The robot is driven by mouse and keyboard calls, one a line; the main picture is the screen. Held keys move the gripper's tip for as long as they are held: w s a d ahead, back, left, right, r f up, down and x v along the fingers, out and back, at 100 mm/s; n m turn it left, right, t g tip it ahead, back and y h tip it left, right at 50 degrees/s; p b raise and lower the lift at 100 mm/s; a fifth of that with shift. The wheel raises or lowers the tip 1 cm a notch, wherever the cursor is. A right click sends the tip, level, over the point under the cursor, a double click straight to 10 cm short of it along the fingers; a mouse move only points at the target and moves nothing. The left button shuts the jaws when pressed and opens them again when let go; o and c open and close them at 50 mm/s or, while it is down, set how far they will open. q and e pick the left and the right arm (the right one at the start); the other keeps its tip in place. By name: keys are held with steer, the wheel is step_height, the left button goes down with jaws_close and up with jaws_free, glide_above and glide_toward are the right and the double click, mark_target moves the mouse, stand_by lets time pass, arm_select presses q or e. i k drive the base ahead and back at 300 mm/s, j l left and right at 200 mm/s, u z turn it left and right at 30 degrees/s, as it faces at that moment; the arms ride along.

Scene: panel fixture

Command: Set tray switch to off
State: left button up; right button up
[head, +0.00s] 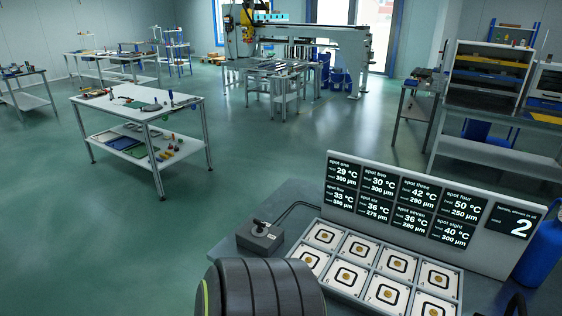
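A small grey switch box (260,236) with a black lever or knob on top stands on the dark table, left of the tray. It has a small pale label whose text is too small to read, so I cannot tell the switch position. A black cable runs from the box behind the tray. The white tray (316,222) has two rows of square pads with round gold centres; its lower edge is cut off by the frame. Neither of my grippers shows in the head view.
A display panel (416,214) behind the tray lists eight spots with temperatures, and a "2" at its right end. A blue cylinder (541,254) stands at the right. Workbenches and shelves stand farther back.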

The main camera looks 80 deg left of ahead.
mark_target(260, 224)
steer(key=u, duration=2.7)
